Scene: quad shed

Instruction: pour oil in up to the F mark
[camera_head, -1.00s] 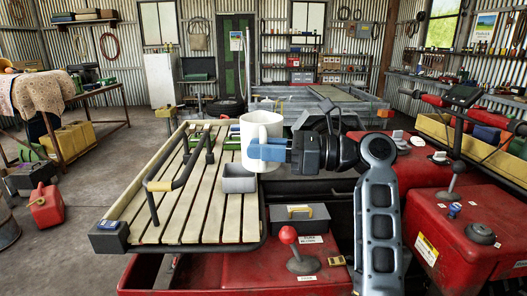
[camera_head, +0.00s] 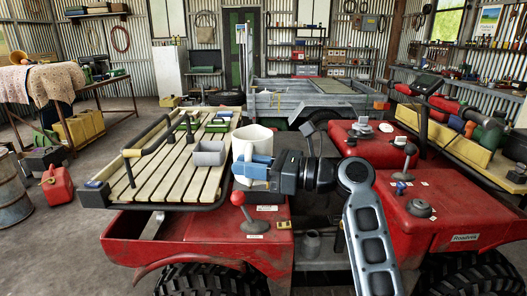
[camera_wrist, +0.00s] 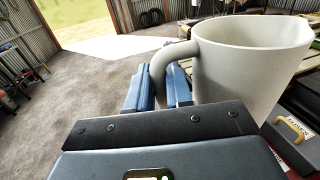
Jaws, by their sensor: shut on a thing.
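My gripper (camera_head: 256,168) is shut on the handle of a white jug (camera_head: 254,140). In the wrist view, the blue fingers (camera_wrist: 157,90) close on the handle at the jug's left side, and the jug (camera_wrist: 245,70) looks roughly upright. Its inside is hidden, so I cannot tell how full it is. The jug is above the red quad (camera_head: 190,235), at the right edge of the slatted rack. A small grey cylinder (camera_head: 311,243) stands low in the middle of the quad; I cannot tell if it is an oil filler. No F mark is legible.
A red-knobbed lever (camera_head: 238,198) stands just below the gripper. A black cap (camera_head: 420,208) and levers are on the right fender. A grey trailer (camera_head: 300,100) is behind.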

